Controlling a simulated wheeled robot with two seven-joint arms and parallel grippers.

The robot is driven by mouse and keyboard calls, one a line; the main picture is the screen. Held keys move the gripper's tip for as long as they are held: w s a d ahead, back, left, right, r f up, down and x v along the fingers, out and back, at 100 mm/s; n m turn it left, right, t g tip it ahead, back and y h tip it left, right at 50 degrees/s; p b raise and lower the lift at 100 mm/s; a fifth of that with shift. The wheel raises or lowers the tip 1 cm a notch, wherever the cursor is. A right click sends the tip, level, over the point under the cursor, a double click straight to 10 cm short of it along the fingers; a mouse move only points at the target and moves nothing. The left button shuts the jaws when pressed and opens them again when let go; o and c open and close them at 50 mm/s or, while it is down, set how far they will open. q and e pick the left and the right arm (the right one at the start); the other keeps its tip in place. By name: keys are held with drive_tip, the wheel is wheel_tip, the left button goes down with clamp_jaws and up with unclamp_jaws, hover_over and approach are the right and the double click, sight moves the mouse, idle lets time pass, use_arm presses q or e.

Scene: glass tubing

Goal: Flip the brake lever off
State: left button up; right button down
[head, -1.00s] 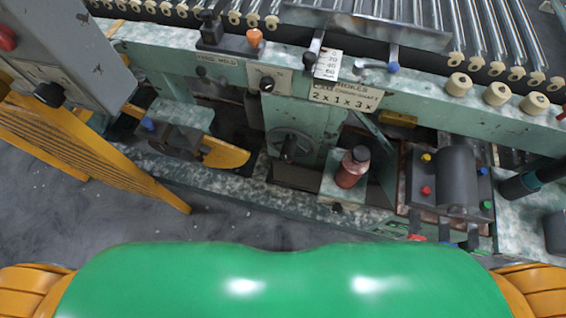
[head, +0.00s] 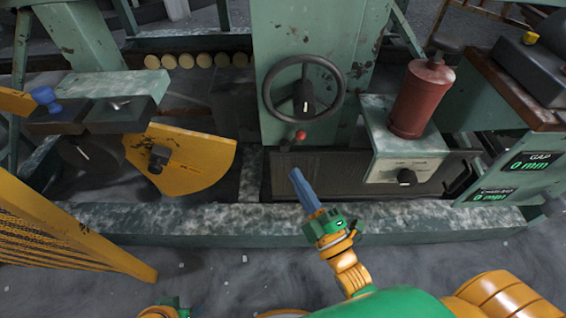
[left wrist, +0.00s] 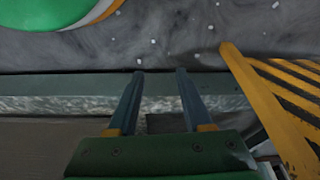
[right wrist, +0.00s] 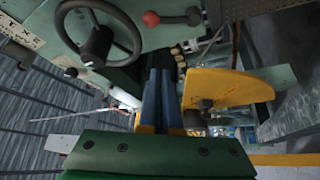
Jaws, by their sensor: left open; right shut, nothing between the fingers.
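A short dark lever with a red ball knob (head: 300,135) sits below the black handwheel (head: 304,88) on the green machine post in the head view. The red knob also shows at the top of the right wrist view (right wrist: 151,19), on a dark lever running right. No label marks it as the brake lever. My right gripper (head: 297,176) is shut and empty, its blue-grey fingers pointing up just below the knob, apart from it in the picture.
A yellow curved plate (head: 180,158) stands left of the post. A red bottle (head: 421,98) stands on a small box to the right. A long low beam (head: 230,222) crosses the front. A yellow striped guard (head: 60,240) is at lower left.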

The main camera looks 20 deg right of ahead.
sight(292, 141)
use_arm(q)
drive_tip(key=shift+r, duration=0.15)
use_arm(e)
drive_tip(key=shift+d+r, duration=0.1)
use_arm(q)
drive_tip(key=shift+d, duration=0.1)
drive_tip(key=w+d+r+t+h+b, duration=0.1)
drive_tip(key=w+d+r+t, duration=0.1)
drive_tip(key=w+r+t, duration=0.4)
drive_tip(key=w+d+r+t+h+b, duration=0.1)
drive_tip(key=w+d+r+t+b, duration=0.1)
drive_tip(key=w+r+t, duration=0.3)
drive_tip(key=shift+w+d+r+m+t+h+b, duration=0.3)
drive_tip(key=shift+w+r+m+t+h, duration=0.1)
drive_tip(key=shift+w+r, duration=1.45)
use_arm(e)
drive_tip(key=w+d, duration=0.1)
drive_tip(key=w, duration=0.8)
drive_tip(key=shift+w+d+r, duration=0.15)
drive_tip(key=shift+d+r, duration=0.05)
drive_tip(key=shift+d, duration=0.1)
use_arm(q)
drive_tip(key=shift+s+r, duration=0.1)
